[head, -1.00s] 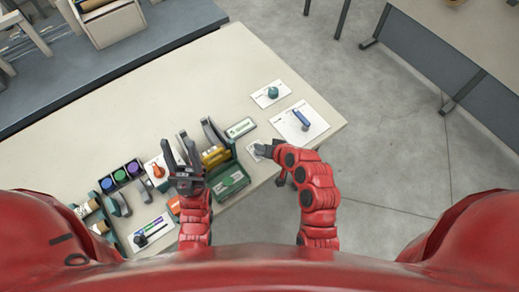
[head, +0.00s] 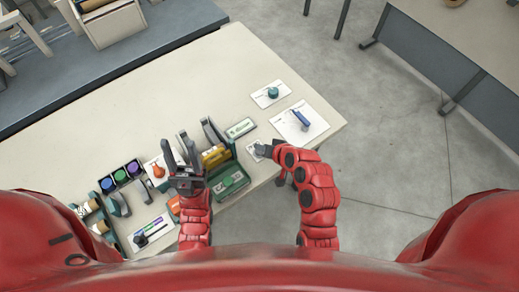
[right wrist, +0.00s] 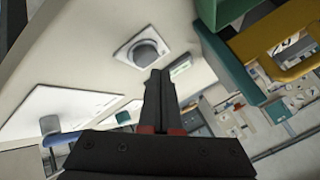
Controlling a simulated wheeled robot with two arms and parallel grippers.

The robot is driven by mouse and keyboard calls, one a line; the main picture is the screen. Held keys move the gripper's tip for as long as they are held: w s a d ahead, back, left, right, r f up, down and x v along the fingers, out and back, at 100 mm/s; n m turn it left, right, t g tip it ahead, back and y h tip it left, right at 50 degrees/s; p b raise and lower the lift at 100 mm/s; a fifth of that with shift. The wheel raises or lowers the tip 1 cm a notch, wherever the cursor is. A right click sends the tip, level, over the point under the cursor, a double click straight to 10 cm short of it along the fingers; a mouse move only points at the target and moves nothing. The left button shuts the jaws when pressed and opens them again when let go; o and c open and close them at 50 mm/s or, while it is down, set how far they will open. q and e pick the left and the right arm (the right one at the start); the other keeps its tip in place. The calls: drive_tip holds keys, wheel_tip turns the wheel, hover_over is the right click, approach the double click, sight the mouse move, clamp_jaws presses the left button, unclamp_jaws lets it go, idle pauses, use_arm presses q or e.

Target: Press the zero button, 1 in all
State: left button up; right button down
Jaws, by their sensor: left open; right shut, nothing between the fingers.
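A grey round button on a small white plate (right wrist: 143,52) shows in the right wrist view, just beyond my right fingertips; I take it for the zero button, though no label is readable. In the head view, its plate (head: 252,149) is partly hidden by my right gripper (head: 261,150). My right gripper is shut and empty, its fingers (right wrist: 159,88) pointing towards the button; I cannot tell whether they touch it. My left gripper (head: 179,152) is open and empty, raised in front of the orange knob's panel, fingers pointing away from me.
A blue lever (head: 301,118) on a white plate and a teal knob (head: 272,92) stand further right on the table. A green-framed display (head: 240,128), yellow block (head: 215,157) and green box (head: 230,182) lie between my arms. The table's far left part is clear.

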idle(0.3)
drive_tip(key=shift+f+b, duration=0.45)
drive_tip(key=shift+b, duration=0.05)
drive_tip(key=shift+f+b, duration=0.35)
drive_tip(key=shift+f, duration=0.05)
idle(0.6)
drive_tip(key=shift+r+p, duration=0.35)
drive_tip(key=shift+r, duration=0.45)
drive_tip(key=shift+r+p, duration=1.15)
drive_tip(key=shift+r, duration=1.45)
drive_tip(key=shift+s+f, duration=0.1)
